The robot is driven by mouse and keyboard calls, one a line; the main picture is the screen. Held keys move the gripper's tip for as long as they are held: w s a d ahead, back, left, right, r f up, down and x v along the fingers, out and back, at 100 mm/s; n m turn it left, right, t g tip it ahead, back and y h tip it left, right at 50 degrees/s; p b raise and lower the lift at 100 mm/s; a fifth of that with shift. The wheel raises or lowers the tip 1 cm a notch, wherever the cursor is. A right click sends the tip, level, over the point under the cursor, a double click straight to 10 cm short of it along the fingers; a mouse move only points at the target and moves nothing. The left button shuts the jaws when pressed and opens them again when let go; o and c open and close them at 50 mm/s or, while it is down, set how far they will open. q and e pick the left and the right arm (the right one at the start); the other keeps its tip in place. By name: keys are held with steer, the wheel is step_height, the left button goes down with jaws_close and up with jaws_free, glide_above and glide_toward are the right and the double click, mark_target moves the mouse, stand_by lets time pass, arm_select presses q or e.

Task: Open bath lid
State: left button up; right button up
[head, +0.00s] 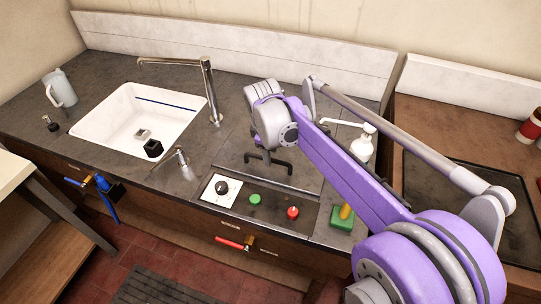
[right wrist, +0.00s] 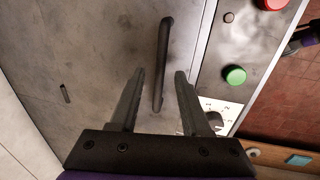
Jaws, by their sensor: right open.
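The bath lid (right wrist: 100,45) is a flat grey metal plate set in the worktop. It fills much of the right wrist view and lies under my right gripper in the head view (head: 307,168). Its handle (right wrist: 163,62) is a dark straight bar. My right gripper (right wrist: 160,78) is open and empty, pointing down over the lid. In the wrist view the bar runs between the two fingers, with a gap on each side; I cannot tell how far above it the fingertips are.
A control panel with a dial (head: 222,188), a green button (head: 255,199) and a red button (head: 293,213) lies along the front edge. A white sink (head: 120,122) with a tall tap (head: 212,95) is left. A white bottle (head: 362,147) stands right, behind my arm.

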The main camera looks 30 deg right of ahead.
steer(key=shift+d+f, duration=0.15)
steer(key=shift+f, duration=0.65)
jaws_close()
stand_by(0.9)
